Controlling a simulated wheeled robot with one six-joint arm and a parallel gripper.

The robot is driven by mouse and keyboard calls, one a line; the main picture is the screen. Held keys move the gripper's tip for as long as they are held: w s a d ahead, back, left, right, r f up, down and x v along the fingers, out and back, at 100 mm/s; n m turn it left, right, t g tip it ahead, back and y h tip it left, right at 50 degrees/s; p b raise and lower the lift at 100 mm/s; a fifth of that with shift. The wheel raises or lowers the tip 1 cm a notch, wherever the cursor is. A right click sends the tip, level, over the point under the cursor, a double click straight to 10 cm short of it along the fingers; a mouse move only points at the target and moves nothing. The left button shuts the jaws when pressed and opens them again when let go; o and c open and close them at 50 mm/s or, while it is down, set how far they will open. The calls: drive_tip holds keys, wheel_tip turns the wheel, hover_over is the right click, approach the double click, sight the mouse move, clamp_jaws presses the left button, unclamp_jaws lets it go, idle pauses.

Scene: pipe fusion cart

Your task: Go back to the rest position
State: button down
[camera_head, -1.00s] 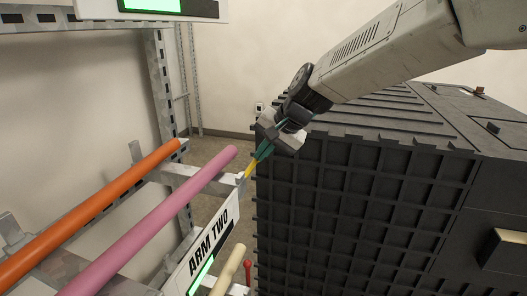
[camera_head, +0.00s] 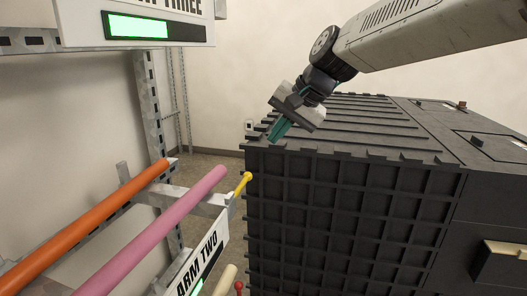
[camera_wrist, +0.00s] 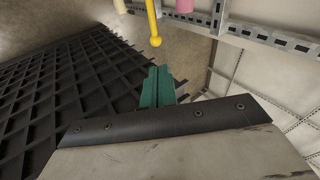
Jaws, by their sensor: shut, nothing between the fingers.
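My gripper (camera_head: 279,129) shows in the head view above the near left corner of the dark ribbed cart, its teal fingers pointing down and left. In the wrist view the teal fingers (camera_wrist: 157,87) are pressed together with nothing between them. A yellow rod with a rounded end (camera_head: 242,184) sticks up at the rack arm's tip, below and left of my fingers and apart from them. It also shows in the wrist view (camera_wrist: 154,22).
The dark cart (camera_head: 340,215) fills the right side. On the left, a metal rack holds an orange pipe (camera_head: 90,222) and a pink pipe (camera_head: 155,228). An "ARM TWO" sign (camera_head: 200,262) hangs below, and another sign with a green screen (camera_head: 138,27) is above. A pale wall stands behind.

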drive_tip(key=s+d+f+h, duration=0.2)
drive_tip(key=s+d+f, duration=0.2)
drive_tip(key=s+d, duration=0.4)
drive_tip(key=s+d+f+n+g+h, duration=0.1)
drive_tip(key=s+d+f+h, duration=0.1)
drive_tip(key=s+d, duration=0.6)
drive_tip(key=s+d+f+n+g+h, duration=0.1)
drive_tip(key=s+d+f, duration=0.4)
drive_tip(key=s, duration=1.1)
drive_tip(key=d+h, duration=0.1)
drive_tip(key=d, duration=0.1)
drive_tip(key=shift+d+f, duration=0.35)
drive_tip(key=shift+d, duration=0.05)
